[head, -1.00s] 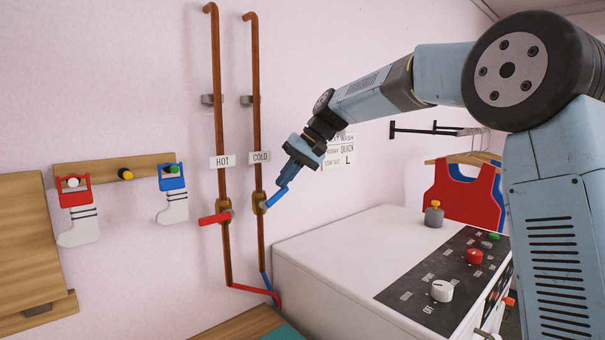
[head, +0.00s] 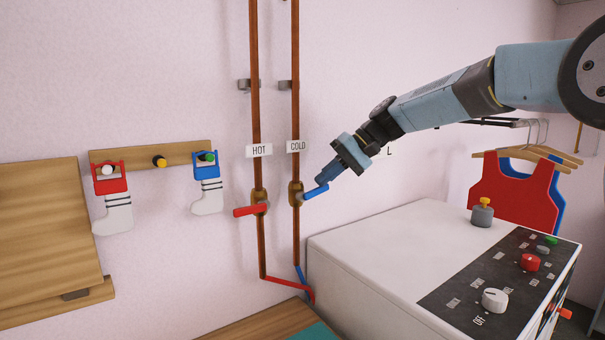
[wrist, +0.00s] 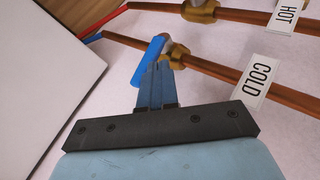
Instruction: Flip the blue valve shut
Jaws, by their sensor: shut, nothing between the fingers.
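The blue valve handle (head: 315,191) sits on a brass valve body on the copper pipe under the COLD label (head: 297,146). The handle sticks out to the right and tilts slightly upward. My gripper (head: 322,178) is shut and empty, reaching down from the upper right. Its fingertips are at the handle's upper side, near its free end, and look to be touching it. In the wrist view the blue handle (wrist: 150,58) lies just beyond the shut fingers, which cover part of it.
The red valve handle (head: 250,210) on the HOT pipe points left, close by. A white washing machine (head: 370,245) with knobs stands below right. Socks hang on a peg rack (head: 135,158) at left. A red vest (head: 515,190) hangs at right.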

